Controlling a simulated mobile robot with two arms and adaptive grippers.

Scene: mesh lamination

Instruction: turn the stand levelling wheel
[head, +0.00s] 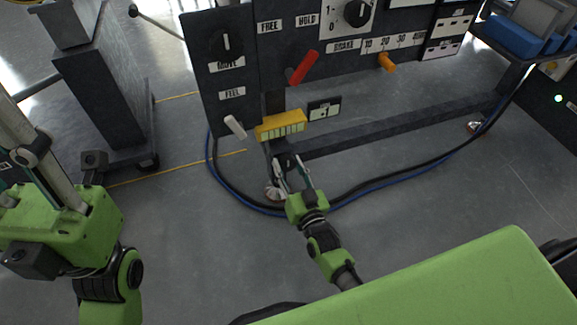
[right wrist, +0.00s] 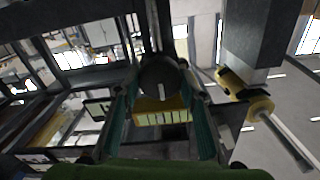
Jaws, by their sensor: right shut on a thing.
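The stand levelling wheel (right wrist: 160,82) is a dark round knob with a white mark, between the fingers of my right gripper in the right wrist view. In the head view my right gripper (head: 290,166) reaches down to the foot of the stand, below the yellow block, and is shut on the wheel. The fingers and the low angle hide much of the wheel there. The yellow block (head: 281,125) with a pale marked window sits just above; it also shows in the right wrist view (right wrist: 163,113). My left gripper (head: 58,215) is at the left edge, its fingertips unclear.
The dark control panel (head: 225,85) has a red lever (head: 302,68), an orange lever (head: 387,62) and a white lever (head: 235,127). Black and blue cables (head: 375,188) curve over the floor around the stand's foot. A grey pedestal (head: 105,90) stands at the left.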

